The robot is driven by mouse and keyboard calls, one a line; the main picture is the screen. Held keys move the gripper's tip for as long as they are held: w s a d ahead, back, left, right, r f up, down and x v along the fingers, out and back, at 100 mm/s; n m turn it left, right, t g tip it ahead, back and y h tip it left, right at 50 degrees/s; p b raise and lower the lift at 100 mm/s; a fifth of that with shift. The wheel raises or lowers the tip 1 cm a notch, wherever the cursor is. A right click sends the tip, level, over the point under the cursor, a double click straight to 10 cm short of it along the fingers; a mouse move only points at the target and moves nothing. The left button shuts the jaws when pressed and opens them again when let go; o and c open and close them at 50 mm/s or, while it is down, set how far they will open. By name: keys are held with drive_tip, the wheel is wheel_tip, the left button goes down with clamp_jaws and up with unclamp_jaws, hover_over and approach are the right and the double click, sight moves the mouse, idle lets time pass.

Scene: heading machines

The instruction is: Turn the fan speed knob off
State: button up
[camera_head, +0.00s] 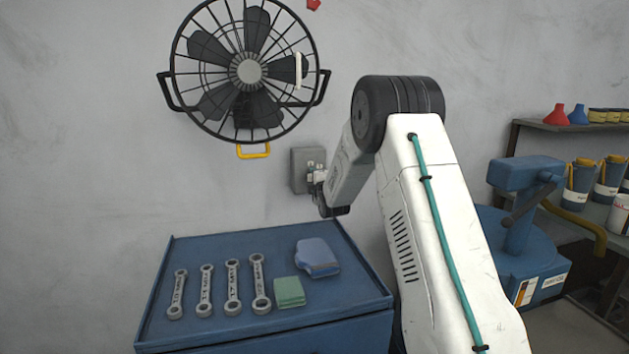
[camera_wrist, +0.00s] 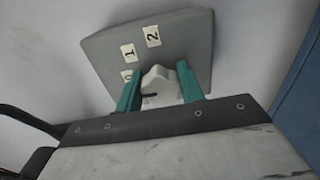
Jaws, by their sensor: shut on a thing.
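The fan speed control is a grey box (camera_head: 299,158) on the wall below and right of the fan. In the wrist view the grey plate (camera_wrist: 185,40) carries labels "1" and "2", and a third label partly hidden by a finger, which looks like "0". My gripper is shut on the knob. In the head view my gripper (camera_head: 315,174) is at the box and hides the knob.
The caged wall fan (camera_head: 248,71) hangs above left. A blue cabinet (camera_head: 215,290) below holds several wrenches (camera_head: 232,287), a green cloth (camera_head: 289,292) and a blue glove-like item (camera_head: 317,257). A blue machine (camera_head: 525,240) and shelves (camera_head: 560,127) stand at right.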

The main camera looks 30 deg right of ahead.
drive_tip(key=o, duration=1)
drive_tip(key=shift+c, duration=0.2)
drive_tip(key=v, duration=0.8)
drive_tip(key=shift+w, duration=0.1)
